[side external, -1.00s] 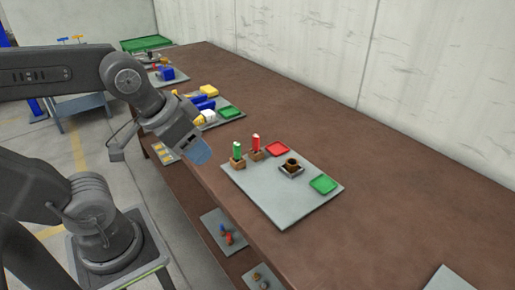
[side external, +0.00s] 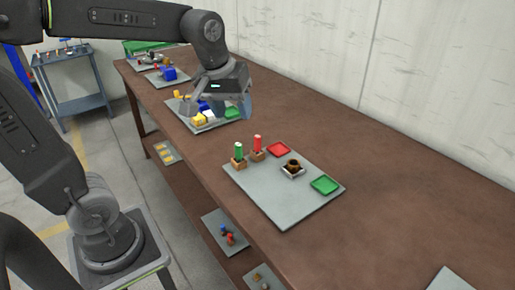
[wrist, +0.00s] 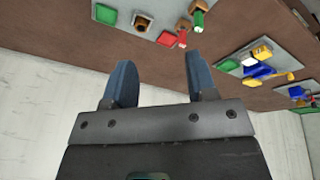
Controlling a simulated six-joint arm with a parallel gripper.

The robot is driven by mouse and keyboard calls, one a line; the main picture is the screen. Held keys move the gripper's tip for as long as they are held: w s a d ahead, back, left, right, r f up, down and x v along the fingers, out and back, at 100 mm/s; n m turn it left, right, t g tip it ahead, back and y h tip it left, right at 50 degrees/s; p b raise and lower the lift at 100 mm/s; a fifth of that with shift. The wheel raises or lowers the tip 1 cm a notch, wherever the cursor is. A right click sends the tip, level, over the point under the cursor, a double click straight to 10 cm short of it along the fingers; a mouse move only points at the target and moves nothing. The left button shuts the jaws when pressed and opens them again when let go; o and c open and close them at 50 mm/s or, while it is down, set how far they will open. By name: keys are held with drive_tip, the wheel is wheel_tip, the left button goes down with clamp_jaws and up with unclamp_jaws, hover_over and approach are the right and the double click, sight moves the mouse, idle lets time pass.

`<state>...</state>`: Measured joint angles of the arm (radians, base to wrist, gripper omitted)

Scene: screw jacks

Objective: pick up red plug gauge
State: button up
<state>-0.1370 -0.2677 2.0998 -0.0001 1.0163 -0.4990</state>
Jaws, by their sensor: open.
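The red plug gauge (side external: 258,143) stands upright in a small brown block on the grey board, beside the green plug gauge (side external: 239,152) in its own block. In the wrist view the red plug gauge (wrist: 183,38) shows above the fingers, with the green one (wrist: 198,19) to its right. My gripper (side external: 247,108) is open and empty. It is in the air above the table, beyond the red gauge in the side view and apart from it. The wrist view shows a clear gap between my blue fingers (wrist: 158,82).
The same grey board (side external: 282,208) holds a red tray (side external: 278,149), a green tray (side external: 325,185) and a brown ring in a square holder (side external: 293,168). Blue, yellow and white parts (side external: 203,112) lie on another board farther back.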

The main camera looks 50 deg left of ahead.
drive_tip(key=w+a+f+n+g, duration=0.25)
drive_tip(key=w+a+n, duration=0.35)
drive_tip(key=w, duration=0.3)
drive_tip(key=n, duration=0.5)
hover_over(258, 136)
wheel_tip(258, 136, down, 6)
drive_tip(key=shift+g, duration=0.45)
drive_tip(key=f, duration=0.8)
drive_tip(key=shift+s+d+f, duration=0.25)
drive_tip(key=shift+s+d, duration=0.05)
drive_tip(key=shift+s, duration=0.1)
drive_tip(key=shift+w+a+f, duration=0.15)
drive_tip(key=shift+f, duration=1.2)
drive_tip(key=shift+w+a+f, duration=0.15)
drive_tip(key=shift+f, duration=1.15)
drive_tip(key=shift+c, duration=0.4)
clamp_jaws()
